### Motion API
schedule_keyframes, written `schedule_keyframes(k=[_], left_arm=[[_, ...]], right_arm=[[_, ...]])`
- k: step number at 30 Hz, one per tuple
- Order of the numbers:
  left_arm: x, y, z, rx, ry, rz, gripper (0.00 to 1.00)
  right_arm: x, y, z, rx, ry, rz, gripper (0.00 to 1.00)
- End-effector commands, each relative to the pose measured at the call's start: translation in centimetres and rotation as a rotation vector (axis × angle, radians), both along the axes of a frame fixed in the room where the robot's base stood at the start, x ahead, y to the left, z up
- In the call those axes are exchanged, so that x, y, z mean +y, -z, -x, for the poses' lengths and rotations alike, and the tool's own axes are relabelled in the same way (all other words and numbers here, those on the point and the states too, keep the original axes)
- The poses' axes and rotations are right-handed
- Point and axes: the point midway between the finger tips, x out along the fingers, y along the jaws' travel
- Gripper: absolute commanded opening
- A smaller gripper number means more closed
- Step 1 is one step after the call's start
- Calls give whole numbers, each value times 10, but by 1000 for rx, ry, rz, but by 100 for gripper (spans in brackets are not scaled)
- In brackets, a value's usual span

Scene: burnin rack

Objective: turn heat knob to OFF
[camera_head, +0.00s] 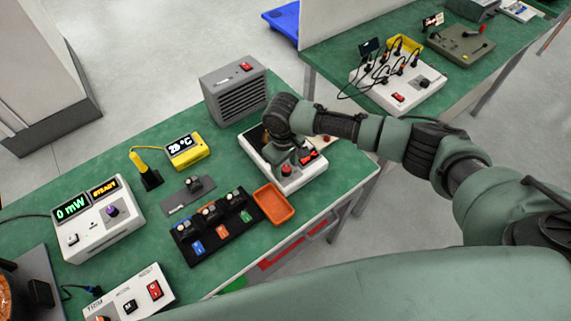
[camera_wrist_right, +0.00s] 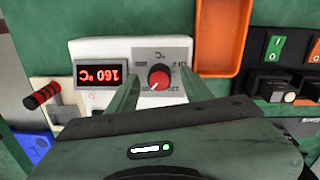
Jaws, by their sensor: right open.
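The red heat knob (camera_wrist_right: 158,80) sits on a grey dial plate on a white unit (camera_head: 262,167). Its small white pointer line shows, but the dial lettering is too small to read surely. Next to it a red display (camera_wrist_right: 101,75) shows 160 °C, upside down in the right wrist view. My right gripper (camera_wrist_right: 158,70) is open, with one finger on each side of the knob and gaps to it. In the head view, my right gripper (camera_head: 291,158) is over the white unit and hides part of it. My left gripper is not in view.
An orange tray (camera_head: 272,203) and a black rack of devices (camera_head: 215,225) stand beside the unit. A grey vented box (camera_head: 234,89) stands behind it. A lever with a red-and-black handle (camera_wrist_right: 42,95) is beside the display. Yellow thermometer (camera_head: 187,150) reads about 29 °C.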

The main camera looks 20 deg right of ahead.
Motion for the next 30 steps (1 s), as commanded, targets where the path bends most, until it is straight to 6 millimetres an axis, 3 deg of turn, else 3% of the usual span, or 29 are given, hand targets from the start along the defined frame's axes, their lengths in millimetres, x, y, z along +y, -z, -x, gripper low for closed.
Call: schedule_keyframes(k=[5, 11, 22, 30], left_arm=[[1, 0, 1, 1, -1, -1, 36], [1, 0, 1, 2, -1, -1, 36], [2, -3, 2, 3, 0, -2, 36], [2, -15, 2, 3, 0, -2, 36]], right_arm=[[0, 1, 0, 0, 0, 0, 50], [0, 0, 0, 0, 0, 0, 0], [0, -1, 0, 1, -42, 0, 0], [0, -2, 1, 2, -208, 0, 0]])
